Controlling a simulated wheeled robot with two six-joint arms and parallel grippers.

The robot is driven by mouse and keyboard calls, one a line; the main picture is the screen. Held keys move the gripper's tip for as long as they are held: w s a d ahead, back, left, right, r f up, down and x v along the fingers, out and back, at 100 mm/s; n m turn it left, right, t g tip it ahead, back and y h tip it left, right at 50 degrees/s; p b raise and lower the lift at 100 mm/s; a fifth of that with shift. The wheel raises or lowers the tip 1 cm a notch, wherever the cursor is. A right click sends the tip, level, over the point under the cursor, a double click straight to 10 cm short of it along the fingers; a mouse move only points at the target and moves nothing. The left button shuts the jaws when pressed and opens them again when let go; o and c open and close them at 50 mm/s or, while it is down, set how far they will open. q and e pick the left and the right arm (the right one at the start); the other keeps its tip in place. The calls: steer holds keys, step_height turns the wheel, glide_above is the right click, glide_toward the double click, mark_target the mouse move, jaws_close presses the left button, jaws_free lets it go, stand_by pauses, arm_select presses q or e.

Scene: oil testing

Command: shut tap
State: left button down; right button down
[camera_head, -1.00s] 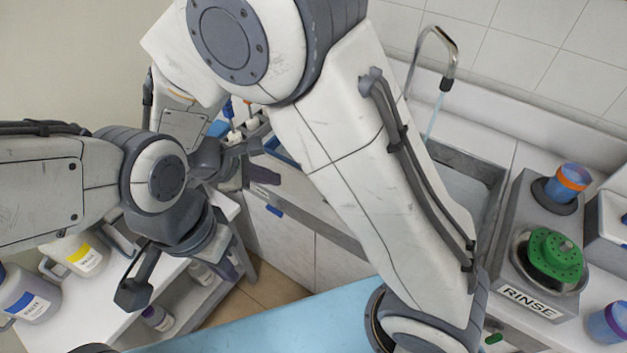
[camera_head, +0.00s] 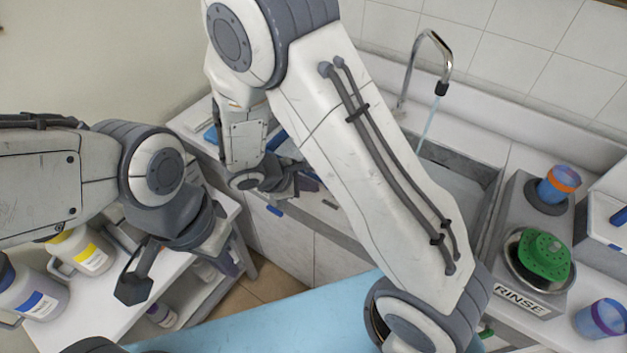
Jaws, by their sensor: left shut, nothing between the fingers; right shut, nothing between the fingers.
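The metal tap (camera_head: 443,70) stands at the back of the sink (camera_head: 460,188), with a curved spout. A thin pale blue stream of water (camera_head: 427,125) runs from its nozzle into the sink. I see no handle on the visible part of the tap; my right arm covers much of the area in front and to the left. My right gripper (camera_head: 304,188) is shut and empty, low and left of the sink, partly hidden behind my arm. My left gripper (camera_head: 207,236) is shut and empty over the shelf at left, apart from the tap; its fingertips are hard to make out.
A rinse station (camera_head: 525,298) with a green perforated piece (camera_head: 544,256) and an orange-rimmed cup (camera_head: 559,184) stands right of the sink. A purple-banded cup (camera_head: 602,319) is nearer. White bottles (camera_head: 85,252) stand at left. A blue surface (camera_head: 255,322) spans the front.

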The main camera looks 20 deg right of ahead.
steer(key=shift+s+d+r, duration=0.1)
steer(key=shift+d, duration=0.2)
steer(key=w+d+r+g+y+p, duration=0.1)
steer(key=w+d+r+y+p, duration=0.1)
steer(key=w+d+r+p, duration=0.2)
steer(key=d+r+p, duration=0.1)
steer(key=p, duration=0.1)
steer(key=shift+w+d+g+p, duration=0.2)
steer(key=shift+d+g+p, duration=0.2)
stand_by(1.0)
steer(key=shift+r+p, duration=0.65)
steer(key=shift+r, duration=0.15)
